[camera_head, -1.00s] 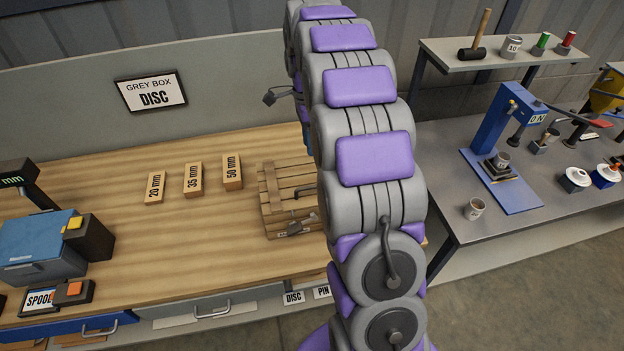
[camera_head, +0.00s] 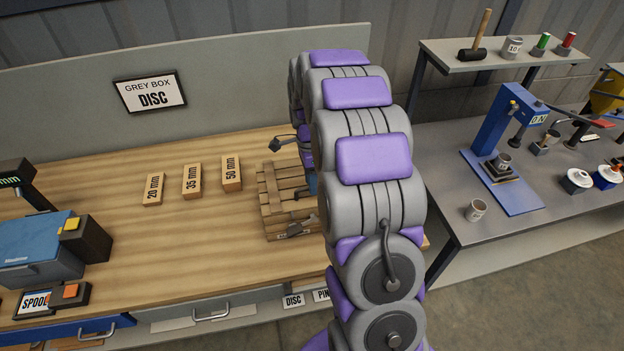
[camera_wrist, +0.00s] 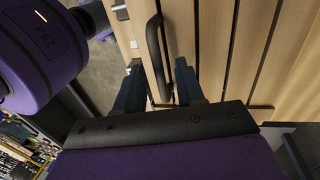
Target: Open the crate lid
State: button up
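The slatted wooden crate (camera_head: 275,208) stands on the wooden bench, left of my arm, with its lid lying flat on top. A metal latch (camera_head: 296,229) shows on its front side. In the wrist view the lid's pale slats (camera_wrist: 220,50) fill the right, and a dark curved handle (camera_wrist: 153,50) stands on them. My gripper (camera_wrist: 158,82) has its two dark fingers apart, one on each side of the handle's line; I cannot tell whether either touches it. In the head view my arm hides most of the gripper and the crate's right side.
Blocks marked 20 mm (camera_head: 153,189), 35 mm (camera_head: 192,181) and 50 mm (camera_head: 231,173) lie left of the crate. A blue machine (camera_head: 40,250) stands further left. A grey table (camera_head: 450,165) with a blue press (camera_head: 505,135) is at the right.

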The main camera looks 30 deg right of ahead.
grip_shut()
dwell(0.6)
